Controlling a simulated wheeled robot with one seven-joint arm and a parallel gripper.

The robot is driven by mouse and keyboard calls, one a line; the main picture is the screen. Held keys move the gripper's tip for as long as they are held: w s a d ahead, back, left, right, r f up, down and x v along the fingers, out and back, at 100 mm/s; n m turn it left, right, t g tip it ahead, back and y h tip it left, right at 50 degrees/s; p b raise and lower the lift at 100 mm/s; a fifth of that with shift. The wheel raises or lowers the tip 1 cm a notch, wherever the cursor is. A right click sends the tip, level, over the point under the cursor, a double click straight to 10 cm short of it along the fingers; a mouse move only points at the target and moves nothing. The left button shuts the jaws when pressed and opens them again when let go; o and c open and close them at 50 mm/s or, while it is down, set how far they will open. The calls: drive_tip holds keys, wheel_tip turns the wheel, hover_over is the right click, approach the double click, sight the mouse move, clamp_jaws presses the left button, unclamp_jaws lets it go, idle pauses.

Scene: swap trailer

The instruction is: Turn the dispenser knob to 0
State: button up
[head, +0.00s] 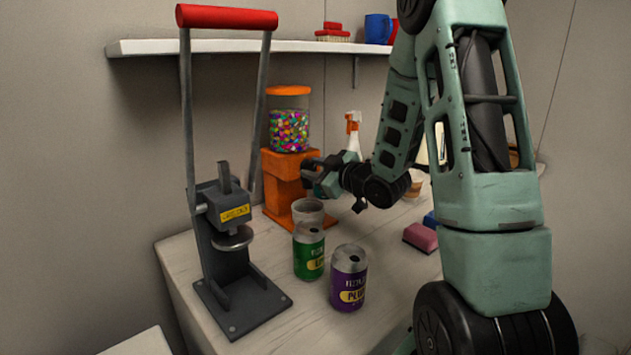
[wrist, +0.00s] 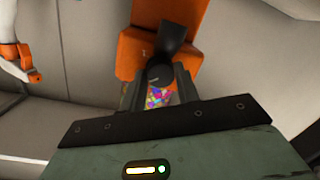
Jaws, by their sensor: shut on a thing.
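The orange candy dispenser (head: 277,186) stands on the table, with a clear globe of coloured candies (head: 289,130) on top. My gripper (head: 318,174) is at its upper front. In the wrist view the orange body (wrist: 133,52) shows beyond my gripper (wrist: 160,80), whose two fingers sit on either side of the dark knob (wrist: 160,74). My gripper is shut on the knob. A dark part (wrist: 175,38) extends above it in that view. Coloured candies also show between the fingers. My gripper hides the knob in the head view, and I cannot read any dial marks.
A clear cup (head: 307,211), a green can (head: 308,254) and a purple can (head: 348,280) stand before the dispenser. A dark press with a red handle (head: 227,18) is at left. A spray bottle (head: 353,135) stands behind my gripper. A shelf (head: 215,47) runs above.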

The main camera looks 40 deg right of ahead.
drive_tip(key=shift+f+n+b, duration=0.15)
drive_tip(key=shift+n+b, duration=0.4)
drive_tip(key=shift+n, duration=0.05)
drive_tip(key=o, duration=1)
